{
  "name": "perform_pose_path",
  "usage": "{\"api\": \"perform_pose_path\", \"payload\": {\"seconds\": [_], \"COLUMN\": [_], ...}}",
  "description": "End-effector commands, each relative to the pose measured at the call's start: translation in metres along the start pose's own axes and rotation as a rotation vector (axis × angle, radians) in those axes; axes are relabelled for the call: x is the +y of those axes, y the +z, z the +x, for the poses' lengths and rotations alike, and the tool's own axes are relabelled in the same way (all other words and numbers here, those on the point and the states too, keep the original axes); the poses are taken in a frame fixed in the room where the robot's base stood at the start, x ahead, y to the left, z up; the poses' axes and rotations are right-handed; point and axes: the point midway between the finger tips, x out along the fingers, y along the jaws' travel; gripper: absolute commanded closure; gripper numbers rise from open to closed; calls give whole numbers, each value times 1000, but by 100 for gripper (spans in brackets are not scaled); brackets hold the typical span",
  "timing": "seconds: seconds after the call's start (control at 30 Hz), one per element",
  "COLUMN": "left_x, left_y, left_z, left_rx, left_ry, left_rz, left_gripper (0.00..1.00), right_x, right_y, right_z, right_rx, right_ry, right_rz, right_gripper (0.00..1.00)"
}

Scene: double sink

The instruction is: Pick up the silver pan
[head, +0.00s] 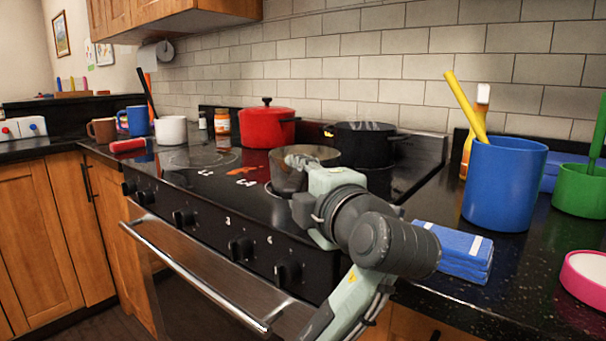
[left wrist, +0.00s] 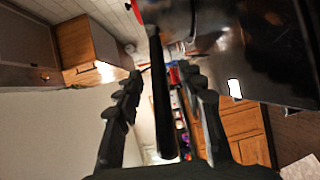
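The silver pan (head: 288,180) sits on the black stovetop at the front, near the middle of the head view, partly hidden by my left gripper and wrist. My left gripper (left wrist: 162,74) is at the pan's near right side, its fingertips mostly hidden in the head view. In the left wrist view a dark bar, seemingly the pan's handle (left wrist: 164,100), runs between the two fingers. The fingers are spread, with a gap showing on both sides of the bar. My right gripper is not in view.
A red pot (head: 266,128) and a black pot (head: 362,146) stand behind the pan. A folded blue cloth (head: 455,250), a blue utensil holder (head: 503,185) and a green cup (head: 580,190) are on the right counter. Mugs stand at the left. The oven handle (head: 200,285) juts out in front.

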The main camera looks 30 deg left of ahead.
Motion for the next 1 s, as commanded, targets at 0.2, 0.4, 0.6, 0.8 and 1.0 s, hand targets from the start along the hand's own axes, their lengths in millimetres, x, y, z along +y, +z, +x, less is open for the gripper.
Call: {"api": "perform_pose_path", "payload": {"seconds": [0.2,0.4,0.6,0.8,1.0], "left_x": [0,0,0,0,0], "left_y": [-1,0,0,0,0], "left_z": [22,22,22,22,22], "left_rx": [2,0,0,0,0], "left_ry": [0,-1,-1,-1,-1], "left_rz": [0,0,0,0,0], "left_gripper": [61,61,84,100,100], "right_x": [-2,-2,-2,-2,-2], "right_y": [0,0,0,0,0], "right_z": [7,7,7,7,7], "right_rx": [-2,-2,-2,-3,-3], "right_ry": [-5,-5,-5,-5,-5], "right_rz": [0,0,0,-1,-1], "right_gripper": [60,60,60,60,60]}}
